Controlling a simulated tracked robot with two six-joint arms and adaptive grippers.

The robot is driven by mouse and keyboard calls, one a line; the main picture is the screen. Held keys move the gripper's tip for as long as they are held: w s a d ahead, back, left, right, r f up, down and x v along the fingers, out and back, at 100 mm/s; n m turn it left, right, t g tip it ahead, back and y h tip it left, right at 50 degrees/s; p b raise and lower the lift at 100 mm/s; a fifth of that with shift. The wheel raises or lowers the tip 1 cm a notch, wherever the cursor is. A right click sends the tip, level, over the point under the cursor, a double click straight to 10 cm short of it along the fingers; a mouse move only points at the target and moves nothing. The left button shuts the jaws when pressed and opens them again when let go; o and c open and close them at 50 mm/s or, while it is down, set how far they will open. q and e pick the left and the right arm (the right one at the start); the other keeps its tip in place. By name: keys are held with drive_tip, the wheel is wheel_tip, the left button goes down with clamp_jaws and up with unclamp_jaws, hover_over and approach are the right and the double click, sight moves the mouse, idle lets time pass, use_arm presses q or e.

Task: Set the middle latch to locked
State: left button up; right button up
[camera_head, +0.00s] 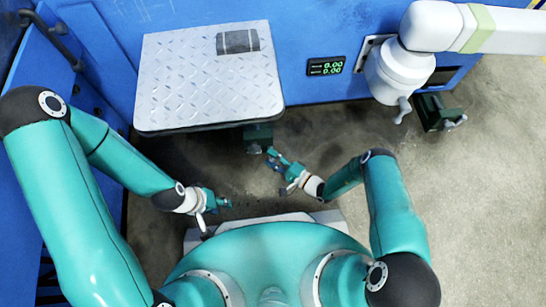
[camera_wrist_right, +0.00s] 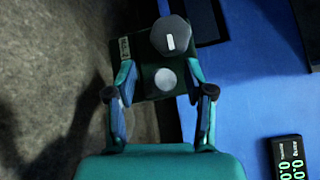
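A dark green latch block (camera_head: 258,137) sits on the blue wall just below the right part of the metal shelf. The right wrist view shows a dark green latch plate (camera_wrist_right: 145,88) with a dark knob (camera_wrist_right: 170,36) bearing a short white mark, and a round grey disc (camera_wrist_right: 166,79). I cannot read whether it is locked. My right gripper (camera_head: 273,158) is just below and right of the block. In the wrist view this gripper (camera_wrist_right: 160,85) is open and empty, its fingers appearing on either side of the plate. My left gripper (camera_head: 226,202) is low and left, away from the latch; its opening is unclear.
The diamond-plate metal shelf (camera_head: 205,80) overhangs the latch block and carries a dark grey block (camera_head: 238,41). A digital display (camera_head: 326,66) is on the blue wall. Another dark green latch (camera_head: 438,112) is at right, beside a white arm (camera_head: 400,70). Floor at right is clear.

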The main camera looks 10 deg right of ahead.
clamp_jaws()
drive_tip(key=shift+d, duration=0.25)
drive_tip(key=shift+a, duration=0.15)
drive_tip(key=shift+w+a+r+p, duration=0.1)
drive_tip(key=shift+w+r+p, duration=0.1)
drive_tip(key=shift+p, duration=0.15)
